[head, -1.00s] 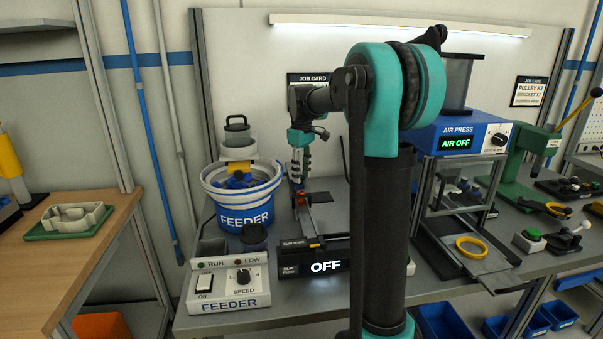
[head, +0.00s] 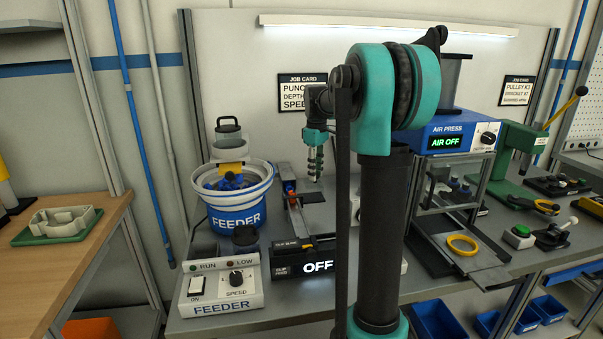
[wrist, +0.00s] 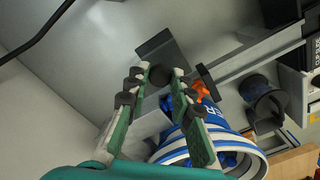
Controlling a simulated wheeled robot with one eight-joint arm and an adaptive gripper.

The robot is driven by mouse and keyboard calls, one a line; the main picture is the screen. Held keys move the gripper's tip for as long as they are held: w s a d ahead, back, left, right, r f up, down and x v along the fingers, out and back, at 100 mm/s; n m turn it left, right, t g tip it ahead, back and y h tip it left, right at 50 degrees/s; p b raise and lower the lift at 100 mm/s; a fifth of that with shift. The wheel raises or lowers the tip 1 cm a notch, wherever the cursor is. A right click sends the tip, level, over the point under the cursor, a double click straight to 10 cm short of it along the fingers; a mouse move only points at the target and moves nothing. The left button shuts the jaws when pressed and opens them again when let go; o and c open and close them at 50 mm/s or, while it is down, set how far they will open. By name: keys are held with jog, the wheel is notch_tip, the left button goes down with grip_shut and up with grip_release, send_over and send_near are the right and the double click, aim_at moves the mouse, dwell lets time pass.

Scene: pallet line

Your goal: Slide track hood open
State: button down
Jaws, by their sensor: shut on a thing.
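My gripper (head: 314,178) is just right of that far end. In the wrist view my gripper (wrist: 158,76) is closed in on a dark round knob (wrist: 160,75) between its fingertips. A dark flat plate (wrist: 157,46) shows beyond the knob. It may be the hood, but I cannot tell whether the knob joins it. The orange part (wrist: 201,91) is right of the fingers.
The feeder bowl (head: 237,217) with blue parts stands close left of the track. The feeder control box (head: 222,287) is in front. The OFF display (head: 318,266) is at the track's near end. The air press (head: 447,138) is to the right.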

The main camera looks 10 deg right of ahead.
jog(key=shift+d, duration=0.4)
jog(key=c, duration=1.3)
grip_release()
jog(key=shift+d, duration=0.1)
notch_tip(320, 180, up, 12)
